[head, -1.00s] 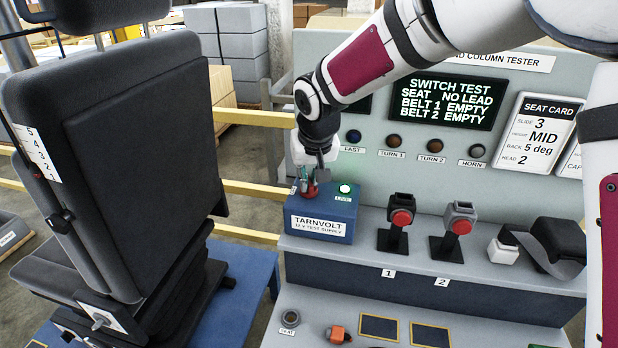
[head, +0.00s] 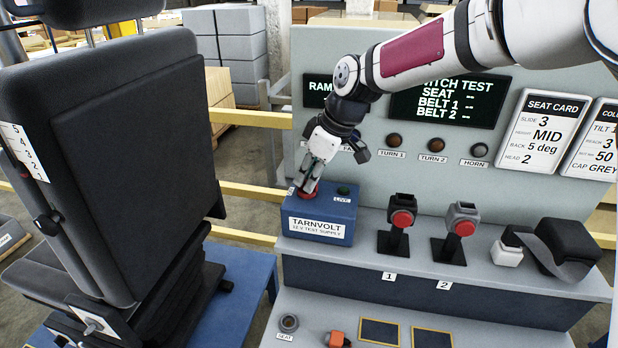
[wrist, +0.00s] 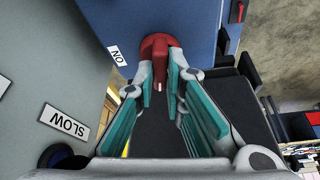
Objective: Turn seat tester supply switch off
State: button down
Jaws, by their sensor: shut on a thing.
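The supply box (head: 320,222), blue and labelled TARNVOLT 12 V test supply, stands on the console shelf. Its red rotary switch (head: 306,193) is on the top at the left; in the wrist view the red knob (wrist: 158,50) shows between the fingertips, beside an ON label (wrist: 118,55). My gripper (head: 309,186) is over the box and shut on the red switch, its teal finger pads (wrist: 165,88) to either side of the knob's handle. The LIVE lamp (head: 343,190) is dark green and unlit. The screen (head: 447,100) shows dashes for seat and belts.
A black seat (head: 120,150) stands close at the left. Two red-buttoned buckles (head: 402,218) stand on the shelf to the right, with a black part (head: 562,245) further right. A yellow rail (head: 245,190) runs behind the seat.

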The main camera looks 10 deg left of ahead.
jog(key=shift+w+n+g+b, duration=0.1)
jog(key=shift+n+g+b, duration=0.35)
jog(key=shift+n, duration=0.65)
jog(key=shift+d, duration=0.1)
jog(key=c, duration=1.7)
grip_release()
jog(key=shift+o, duration=0.2)
jog(key=v, duration=1.2)
